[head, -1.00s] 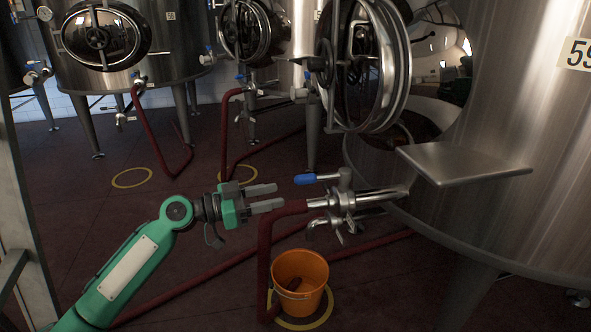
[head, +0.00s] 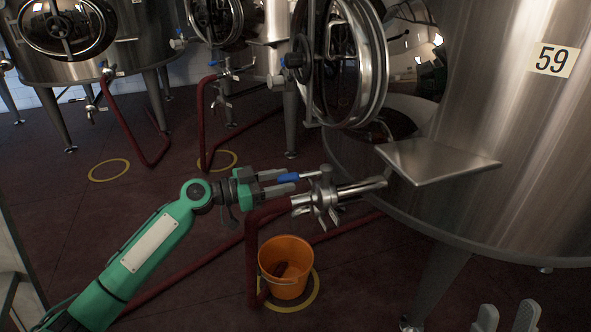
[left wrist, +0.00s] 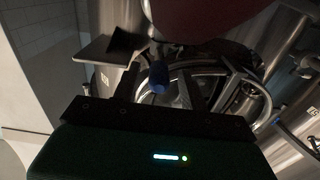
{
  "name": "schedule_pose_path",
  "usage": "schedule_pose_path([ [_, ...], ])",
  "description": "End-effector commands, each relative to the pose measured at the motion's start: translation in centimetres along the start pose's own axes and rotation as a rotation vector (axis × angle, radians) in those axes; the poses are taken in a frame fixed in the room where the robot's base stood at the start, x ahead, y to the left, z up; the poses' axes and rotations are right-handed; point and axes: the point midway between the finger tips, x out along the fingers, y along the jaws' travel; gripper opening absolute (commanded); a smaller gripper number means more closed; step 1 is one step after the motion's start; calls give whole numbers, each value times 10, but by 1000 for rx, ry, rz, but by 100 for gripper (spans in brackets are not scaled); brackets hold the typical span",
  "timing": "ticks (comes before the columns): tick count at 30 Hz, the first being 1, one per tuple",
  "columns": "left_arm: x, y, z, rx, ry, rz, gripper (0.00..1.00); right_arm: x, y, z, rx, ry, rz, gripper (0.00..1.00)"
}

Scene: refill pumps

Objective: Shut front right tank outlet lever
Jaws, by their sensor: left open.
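The front right tank (head: 520,120), marked 59, has an outlet valve (head: 322,194) low on its left side. The valve's lever has a blue handle (head: 288,177) that points left, roughly level, from the valve top. My left gripper (head: 291,181) is open, with its fingertips on either side of the blue handle; I cannot tell if they touch it. In the left wrist view the blue handle (left wrist: 158,78) shows in the gap between the two fingers. My right gripper (head: 507,315) shows only its two grey fingertips, apart and empty, at the bottom right.
An orange bucket (head: 285,268) stands on the floor below the valve. A dark red hose (head: 251,255) runs down from the outlet. A metal shelf (head: 437,162) juts from the tank above right. A round hatch (head: 340,65) hangs open above. Other tanks stand behind.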

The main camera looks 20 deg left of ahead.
Motion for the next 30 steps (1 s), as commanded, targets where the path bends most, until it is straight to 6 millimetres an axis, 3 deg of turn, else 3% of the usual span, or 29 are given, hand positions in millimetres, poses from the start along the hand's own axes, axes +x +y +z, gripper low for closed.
schedule_pose_path([
  [9,27,0,-2,-1,1,1,43,-20,-6,49,40,-335,24,36],
  [15,37,0,-2,1,1,1,43,-34,-10,68,58,-471,30,36],
  [28,41,0,0,1,0,1,43,-41,-12,75,66,-523,32,36],
  [30,41,0,0,1,0,1,32,-41,-12,75,66,-523,32,36],
])
